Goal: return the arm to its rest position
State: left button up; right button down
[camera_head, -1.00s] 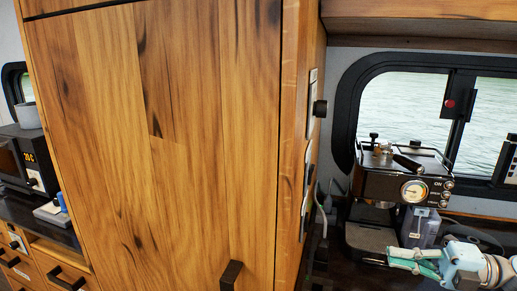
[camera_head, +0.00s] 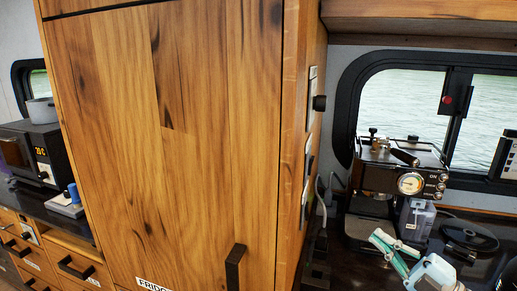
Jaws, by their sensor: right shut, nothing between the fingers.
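My right gripper (camera_head: 378,240) has pale teal and white fingers and is at the lower right, above the dark counter (camera_head: 358,229). It points up and to the left, in front of the espresso machine (camera_head: 413,183). Its fingers are shut, with nothing between them. The rest of my right arm runs off the bottom edge of the picture. My left gripper is not in view.
A clear container (camera_head: 416,221) stands on the counter just behind my right gripper. A round black item (camera_head: 469,236) lies to its right. The tall wooden fridge cabinet (camera_head: 180,140) fills the middle. A microwave (camera_head: 33,152) stands at the far left.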

jog(key=s+d+f+m+g+h, duration=0.15)
jog(key=s+f+m+h, duration=0.25)
jog(key=f+m+h, duration=0.55)
jog(key=s+d+f+m+t+h, duration=0.1)
jog(key=s+d+f+m+h, duration=0.2)
jog(key=f+m+h, duration=0.7)
jog(key=s+a+f+m+g+y, duration=0.15)
jog(key=s+f+g, duration=0.25)
jog(key=s, duration=0.4)
jog(key=s+a+f+m+g+y, duration=0.1)
jog(key=s+a+f+g, duration=0.25)
jog(key=s, duration=0.45)
jog(key=s+a+f+m+g+y, duration=0.15)
jog(key=s+f+g, duration=0.25)
jog(key=s, duration=0.4)
notch_tip(320, 180, down, 19)
jog(key=s+d+g+h, duration=0.1)
jog(key=s+d+f+g, duration=0.1)
jog(key=s+f, duration=1.2)
jog(key=s, duration=0.1)
jog(key=shift+s, duration=0.2)
